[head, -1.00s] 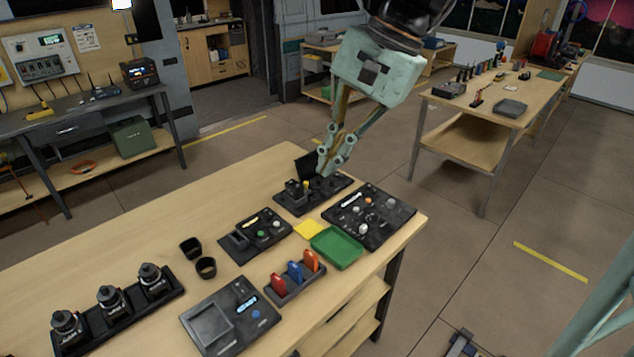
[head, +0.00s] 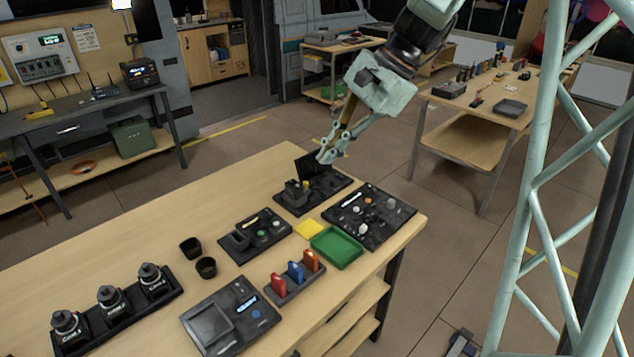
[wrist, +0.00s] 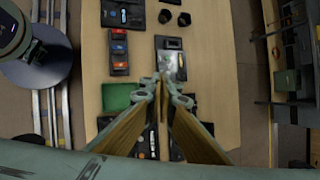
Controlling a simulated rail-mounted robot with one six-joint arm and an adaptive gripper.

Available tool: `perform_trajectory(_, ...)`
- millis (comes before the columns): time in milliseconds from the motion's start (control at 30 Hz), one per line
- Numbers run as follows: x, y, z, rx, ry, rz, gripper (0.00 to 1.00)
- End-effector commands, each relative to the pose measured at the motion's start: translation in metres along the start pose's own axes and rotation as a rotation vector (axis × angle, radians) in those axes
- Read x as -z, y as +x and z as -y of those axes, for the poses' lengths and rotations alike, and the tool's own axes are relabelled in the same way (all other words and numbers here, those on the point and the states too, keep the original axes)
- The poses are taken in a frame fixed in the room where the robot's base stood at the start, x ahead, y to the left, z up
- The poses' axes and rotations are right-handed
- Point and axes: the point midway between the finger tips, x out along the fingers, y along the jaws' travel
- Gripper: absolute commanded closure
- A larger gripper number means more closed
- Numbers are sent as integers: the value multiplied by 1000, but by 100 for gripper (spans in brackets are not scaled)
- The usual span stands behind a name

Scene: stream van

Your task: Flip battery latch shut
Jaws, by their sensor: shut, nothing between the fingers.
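A black battery station (head: 318,198) lies at the far end of the wooden table in the head view. It carries a dark block with a yellow piece (head: 304,186) on its left half and a raised dark flap (head: 306,167) at its back edge. I cannot tell which small part is the latch. My mint-green gripper (head: 326,157) is shut and empty. Its fingertips are over the station, just right of the flap; I cannot tell if they touch it. In the wrist view my gripper (wrist: 170,78) covers much of the station.
A black board with small parts (head: 372,216) lies right of the station. A green tray (head: 337,247), a yellow pad (head: 309,229), and a black tray (head: 255,234) lie in front. A rack with red, blue and orange items (head: 295,279) stands nearer. The table's left far part is clear.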

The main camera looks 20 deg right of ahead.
Motion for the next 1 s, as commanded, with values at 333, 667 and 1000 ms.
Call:
perform_trajectory(333, 44, 19, 21, 35, 144, 45, 100)
perform_trajectory(667, 86, 37, 38, 69, 278, 88, 100)
perform_trajectory(1000, 134, 58, 52, 106, 419, 132, 100)
